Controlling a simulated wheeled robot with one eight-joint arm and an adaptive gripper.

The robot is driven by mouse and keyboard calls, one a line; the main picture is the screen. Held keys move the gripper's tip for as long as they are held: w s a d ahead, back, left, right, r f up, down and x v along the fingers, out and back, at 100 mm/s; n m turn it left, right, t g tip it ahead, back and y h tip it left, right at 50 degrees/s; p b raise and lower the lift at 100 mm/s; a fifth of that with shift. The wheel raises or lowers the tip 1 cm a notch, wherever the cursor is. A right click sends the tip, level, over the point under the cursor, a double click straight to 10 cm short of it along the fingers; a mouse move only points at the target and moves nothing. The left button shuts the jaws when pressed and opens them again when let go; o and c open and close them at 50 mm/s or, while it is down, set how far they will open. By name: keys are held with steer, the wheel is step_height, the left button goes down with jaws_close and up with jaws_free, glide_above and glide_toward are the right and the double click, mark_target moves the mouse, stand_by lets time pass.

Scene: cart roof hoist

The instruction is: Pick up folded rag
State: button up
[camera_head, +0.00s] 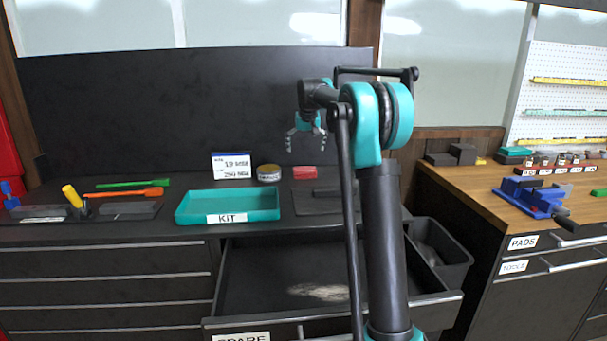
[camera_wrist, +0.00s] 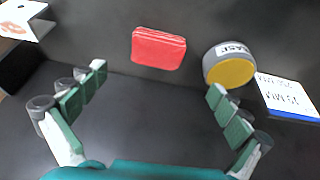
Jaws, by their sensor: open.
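The folded rag looks like the small red folded pad (camera_head: 305,172) lying on the dark bench top, near the back panel. It also shows in the wrist view (camera_wrist: 158,48), ahead of and between my fingertips, with clear bench between. My gripper (camera_head: 306,135) hangs above the bench over the rag's area, fingers pointing down. In the wrist view my gripper (camera_wrist: 158,80) is open and empty, its two fingers spread wide. Nothing covers the rag in either view.
A round labelled tin (camera_head: 269,173) stands close beside the rag. A white sign card (camera_head: 231,166) stands left of it. The teal KIT tray (camera_head: 228,218) sits in front. An open drawer (camera_head: 250,322) juts out below. A wooden bench (camera_head: 480,205) stands right.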

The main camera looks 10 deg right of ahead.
mark_target(305, 170)
steer(key=x, duration=0.7)
steer(key=shift+d, duration=0.1)
steer(key=shift+w+x, duration=0.2)
steer(key=shift+x, duration=2.4)
steer(key=shift+d+r, duration=0.15)
steer(key=c, duration=1)
step_height(305, 170, up, 20)
